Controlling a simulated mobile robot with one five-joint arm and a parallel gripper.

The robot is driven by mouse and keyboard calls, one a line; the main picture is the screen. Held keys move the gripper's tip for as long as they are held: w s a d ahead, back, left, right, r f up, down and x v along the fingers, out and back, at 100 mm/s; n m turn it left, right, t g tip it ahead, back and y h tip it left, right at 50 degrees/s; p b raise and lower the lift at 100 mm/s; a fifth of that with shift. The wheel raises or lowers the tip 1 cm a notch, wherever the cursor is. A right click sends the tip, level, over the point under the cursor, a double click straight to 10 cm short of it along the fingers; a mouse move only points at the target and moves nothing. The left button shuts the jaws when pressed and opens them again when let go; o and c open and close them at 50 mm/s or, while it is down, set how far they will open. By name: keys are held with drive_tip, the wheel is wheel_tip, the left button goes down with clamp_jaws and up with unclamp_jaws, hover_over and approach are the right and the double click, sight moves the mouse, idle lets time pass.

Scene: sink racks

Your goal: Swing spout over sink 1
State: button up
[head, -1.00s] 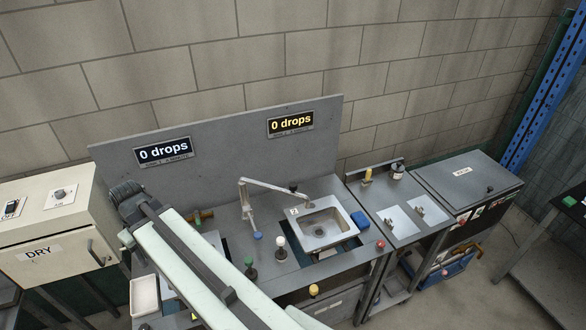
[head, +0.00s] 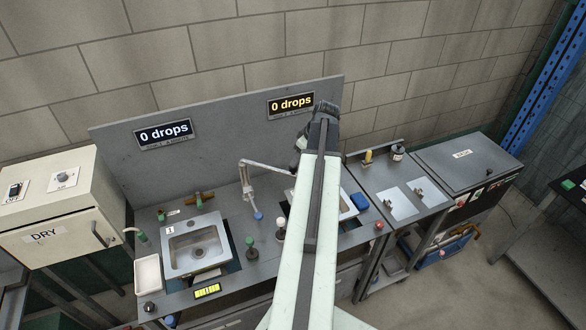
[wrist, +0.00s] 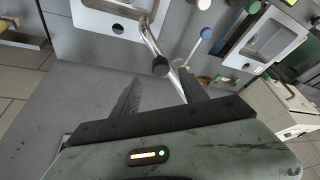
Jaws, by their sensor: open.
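The pale metal spout (head: 266,165) reaches right from its post toward sink 2 (head: 350,208); its far end is hidden behind my arm in the head view. In the wrist view the spout (wrist: 149,38) and its dark knob (wrist: 160,66) show ahead of and between my fingers. My gripper (wrist: 160,80) is open; I see no contact with the spout. Sink 1 (head: 170,262), a grey basin marked 1, lies at the left of the counter, with no spout above it. My gripper (head: 312,130) in the head view is largely hidden by the arm.
Brass fittings (head: 199,200) stand behind sink 1. A grey back panel (head: 225,140) closes off the rear. Both displays read 0 drops.

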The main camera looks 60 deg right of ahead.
drive_tip(key=b+x, duration=0.7)
drive_tip(key=x, duration=0.1)
drive_tip(key=shift+a, duration=0.1)
drive_tip(key=shift+r, duration=0.1)
clamp_jaws()
idle(1.0)
